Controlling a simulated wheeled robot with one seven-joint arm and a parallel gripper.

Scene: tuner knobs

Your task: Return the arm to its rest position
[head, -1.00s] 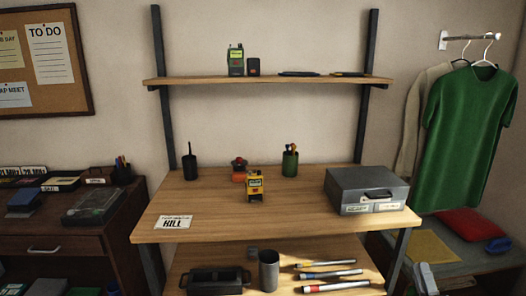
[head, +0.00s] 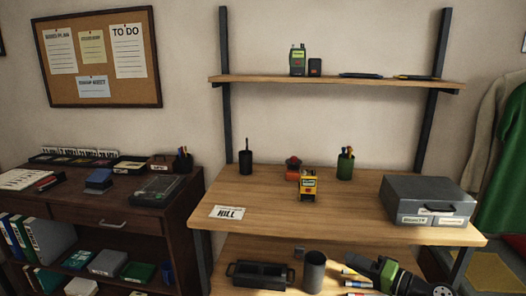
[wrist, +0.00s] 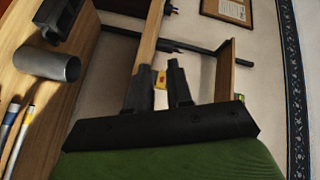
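My gripper (head: 352,262) shows at the lower right of the head view, on the green and dark end of my arm. It is in front of the workbench's lower shelf, near the markers. In the wrist view, its two dark fingers (wrist: 160,70) stand apart with a gap between them. The rest of my arm is mostly out of the head view.
On the lower shelf are a black tray (head: 260,274), a grey cylinder (head: 314,271) and markers (head: 352,277). A dark cabinet (head: 120,222) stands left.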

